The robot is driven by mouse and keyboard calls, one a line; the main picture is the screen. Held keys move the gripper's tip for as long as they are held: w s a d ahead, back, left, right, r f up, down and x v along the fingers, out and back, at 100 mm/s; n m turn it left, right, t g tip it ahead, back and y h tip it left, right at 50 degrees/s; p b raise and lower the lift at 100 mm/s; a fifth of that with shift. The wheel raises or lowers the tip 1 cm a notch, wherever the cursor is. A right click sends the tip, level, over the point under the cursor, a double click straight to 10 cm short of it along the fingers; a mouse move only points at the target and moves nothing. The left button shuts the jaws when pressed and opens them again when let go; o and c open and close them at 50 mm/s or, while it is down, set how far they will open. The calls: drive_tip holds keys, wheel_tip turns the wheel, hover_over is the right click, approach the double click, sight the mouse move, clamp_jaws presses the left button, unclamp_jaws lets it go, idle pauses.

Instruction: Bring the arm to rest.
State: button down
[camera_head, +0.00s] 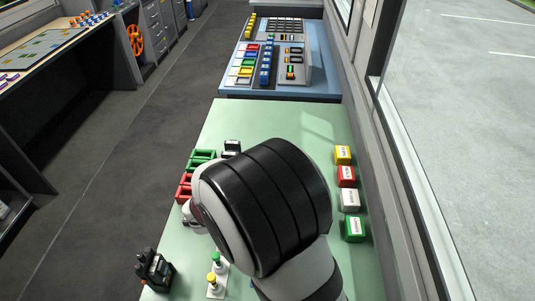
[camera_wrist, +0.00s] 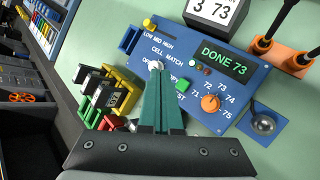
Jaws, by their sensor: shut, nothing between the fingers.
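My arm (camera_head: 265,205) reaches over the pale green table (camera_head: 240,120) and hides much of its middle in the head view. My gripper (camera_wrist: 162,76) shows in the wrist view as two teal fingers pressed together, with nothing between them. Its tips are over a blue panel (camera_wrist: 208,118), close to a small white knob (camera_wrist: 156,64); I cannot tell whether they touch. The panel's display (camera_wrist: 224,57) reads "DONE 73". An orange dial (camera_wrist: 210,103) and a green button (camera_wrist: 183,85) are right of the fingers. The fingers are hidden in the head view.
Yellow, red, white and green labelled blocks (camera_head: 345,175) line the table's right side. Red and green holders (camera_head: 200,162) are at the left. A black device (camera_head: 154,269) stands at the front left. A console (camera_head: 270,62) is behind the table. A window wall is at the right.

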drive_tip(key=s+d+r+m+g+h, duration=0.1)
drive_tip(key=s+d+r+m+g, duration=0.25)
drive_tip(key=s+d+m, duration=0.4)
drive_tip(key=s+d+r+m+g+h, duration=0.1)
drive_tip(key=s+d+r+m+g, duration=0.3)
drive_tip(key=d+m, duration=0.5)
drive_tip(key=s+a+r+m+y, duration=0.1)
drive_tip(key=s+a+m+y, duration=0.1)
drive_tip(key=s+m, duration=0.3)
drive_tip(key=s+a+r+m+g+y, duration=0.1)
drive_tip(key=s+m+y, duration=0.4)
drive_tip(key=s, duration=0.7)
drive_tip(key=shift+a+r+m+y, duration=0.15)
drive_tip(key=shift+a+m+y, duration=0.15)
drive_tip(key=shift+a+m, duration=0.3)
drive_tip(key=c, duration=1.6)
unclamp_jaws()
drive_tip(key=shift+w+d, duration=0.1)
